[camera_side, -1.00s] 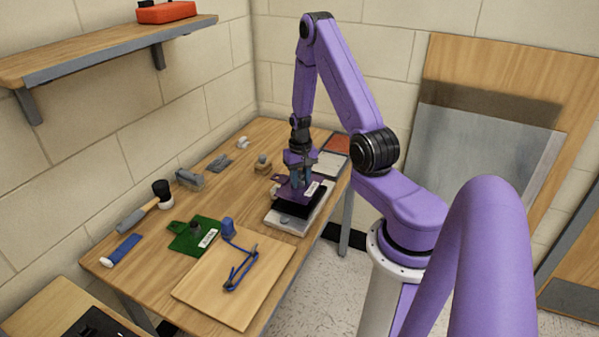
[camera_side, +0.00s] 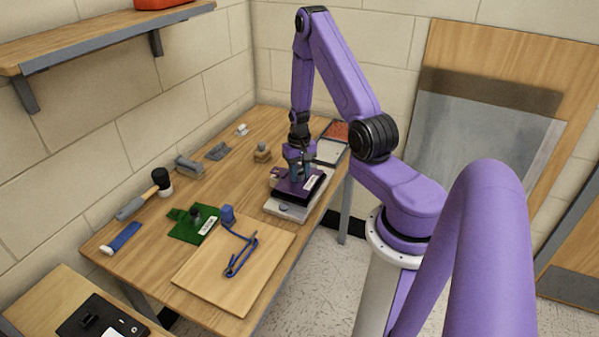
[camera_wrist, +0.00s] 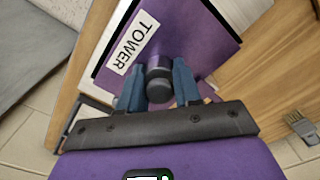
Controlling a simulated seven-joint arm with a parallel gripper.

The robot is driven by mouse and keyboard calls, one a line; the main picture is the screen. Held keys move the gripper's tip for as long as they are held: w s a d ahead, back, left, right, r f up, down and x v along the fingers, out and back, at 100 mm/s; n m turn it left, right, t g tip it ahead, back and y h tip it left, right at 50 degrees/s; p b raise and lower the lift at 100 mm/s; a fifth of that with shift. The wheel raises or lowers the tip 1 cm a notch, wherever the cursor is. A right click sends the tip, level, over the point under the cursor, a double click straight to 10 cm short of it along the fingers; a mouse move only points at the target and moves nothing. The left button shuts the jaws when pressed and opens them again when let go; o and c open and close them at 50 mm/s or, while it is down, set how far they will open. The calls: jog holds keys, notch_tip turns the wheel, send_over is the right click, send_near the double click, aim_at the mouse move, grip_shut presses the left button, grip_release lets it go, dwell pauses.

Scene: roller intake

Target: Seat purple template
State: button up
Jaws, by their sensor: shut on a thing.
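The purple template (camera_side: 298,185) is a flat plate with a white label; in the wrist view the label on the template (camera_wrist: 185,25) reads "TOWER". My gripper (camera_side: 299,172) is shut on the dark round knob of the template, and the wrist view shows the blue fingers of my gripper (camera_wrist: 158,88) on both sides of that knob (camera_wrist: 158,80). The template lies over a black pad on a light grey base (camera_side: 285,211) at the table's right edge. Whether the template touches the pad all round, I cannot tell.
A green template (camera_side: 193,224) lies at front left, near a wooden board (camera_side: 225,280) with a blue strap (camera_side: 240,255).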

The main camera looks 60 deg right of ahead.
jog(key=shift+f, duration=0.95)
jog(key=o, duration=0.7)
jog(key=shift+r, duration=0.15)
jog(key=shift+r, duration=1.35)
jog(key=o, duration=0.6)
